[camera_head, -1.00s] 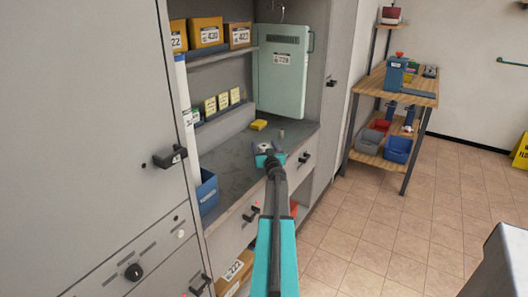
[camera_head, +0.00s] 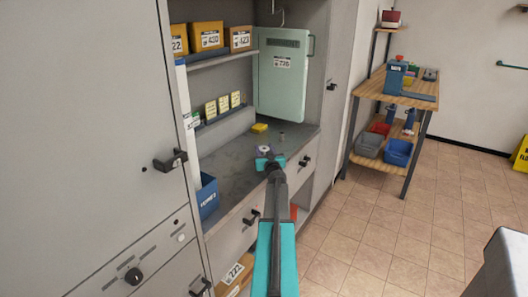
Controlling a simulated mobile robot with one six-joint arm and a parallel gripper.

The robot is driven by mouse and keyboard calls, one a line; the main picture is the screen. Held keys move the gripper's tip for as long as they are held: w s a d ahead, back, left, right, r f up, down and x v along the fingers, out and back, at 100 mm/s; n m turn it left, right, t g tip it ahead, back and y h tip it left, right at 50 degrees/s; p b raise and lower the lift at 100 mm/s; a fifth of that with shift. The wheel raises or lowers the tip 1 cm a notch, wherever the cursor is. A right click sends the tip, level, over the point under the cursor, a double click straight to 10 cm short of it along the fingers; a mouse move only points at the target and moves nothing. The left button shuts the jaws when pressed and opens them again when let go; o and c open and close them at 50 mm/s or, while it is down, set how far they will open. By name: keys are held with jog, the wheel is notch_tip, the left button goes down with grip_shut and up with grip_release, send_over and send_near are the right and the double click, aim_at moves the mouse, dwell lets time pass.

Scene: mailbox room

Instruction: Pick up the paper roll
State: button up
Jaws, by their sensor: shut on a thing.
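A small pale roll with a dark purplish edge, which looks like the paper roll (camera_head: 264,149), is at the tip of my gripper (camera_head: 267,158), over the grey counter (camera_head: 234,165). The teal jaws of my gripper are closed around its near side. The lower part of the roll is hidden by the jaws. I cannot tell whether it touches the counter.
A yellow block (camera_head: 260,128) and a small grey cylinder (camera_head: 282,135) stand on the counter behind the roll. A pale green numbered panel (camera_head: 282,85) stands at the back. A blue bin (camera_head: 207,196) is at the left. Tiled floor at right is open.

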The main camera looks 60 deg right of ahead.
aim_at(264, 149)
notch_tip(264, 149, up, 3)
jog(key=shift+p, duration=0.55)
jog(key=shift+s+a+r, duration=0.15)
jog(key=shift+s+r, duration=0.05)
jog(key=shift+s, duration=0.1)
jog(key=s+a+r+p, duration=0.1)
jog(key=s+a, duration=0.7)
jog(key=s, duration=0.5)
jog(key=shift+r, duration=0.15)
jog(key=shift+s, duration=0.15)
